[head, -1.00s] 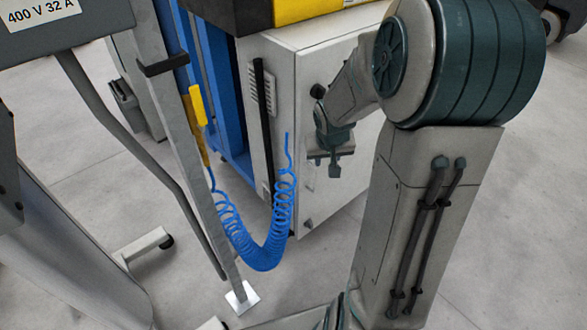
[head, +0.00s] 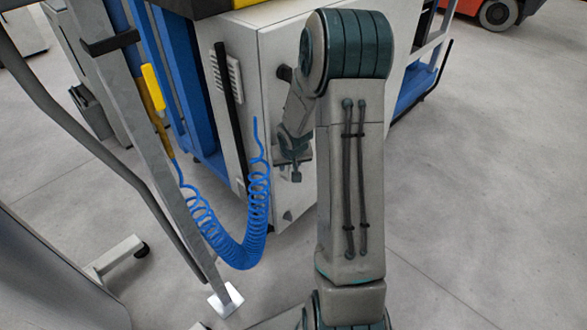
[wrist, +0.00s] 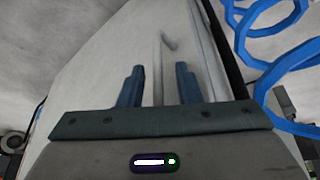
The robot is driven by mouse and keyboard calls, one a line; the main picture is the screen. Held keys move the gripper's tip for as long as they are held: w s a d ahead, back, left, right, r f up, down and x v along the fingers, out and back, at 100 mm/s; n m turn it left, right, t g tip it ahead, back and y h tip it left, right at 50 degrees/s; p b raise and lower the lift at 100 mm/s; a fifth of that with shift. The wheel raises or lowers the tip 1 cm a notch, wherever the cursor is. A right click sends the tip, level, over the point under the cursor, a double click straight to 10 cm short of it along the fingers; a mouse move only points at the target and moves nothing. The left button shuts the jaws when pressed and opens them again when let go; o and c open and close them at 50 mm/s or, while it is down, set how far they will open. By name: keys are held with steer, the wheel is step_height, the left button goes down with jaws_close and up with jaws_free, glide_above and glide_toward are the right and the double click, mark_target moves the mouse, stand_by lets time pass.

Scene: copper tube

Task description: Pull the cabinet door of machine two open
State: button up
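The pale grey cabinet (head: 268,80) stands behind my arm in the head view, with a vented narrow side on the left. Its door face is largely hidden by my arm, and I cannot tell whether the door stands ajar. My gripper (head: 295,168) is low in front of that face. In the wrist view the two dark blue fingers of my gripper (wrist: 159,74) are apart, with nothing visibly held between them. Beyond them is a pale panel (wrist: 105,70) with upright edges. A small grey bent piece, perhaps a handle (wrist: 168,40), shows past the fingertips.
A blue coiled hose (head: 245,252) hangs left of my gripper; it also shows at right in the wrist view (wrist: 265,65). A black upright bar (head: 229,120) runs along the cabinet side. A grey post (head: 165,150) stands at left. Floor (head: 475,200) is clear at right.

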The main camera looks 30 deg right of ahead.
steer(key=shift+x, duration=1.05)
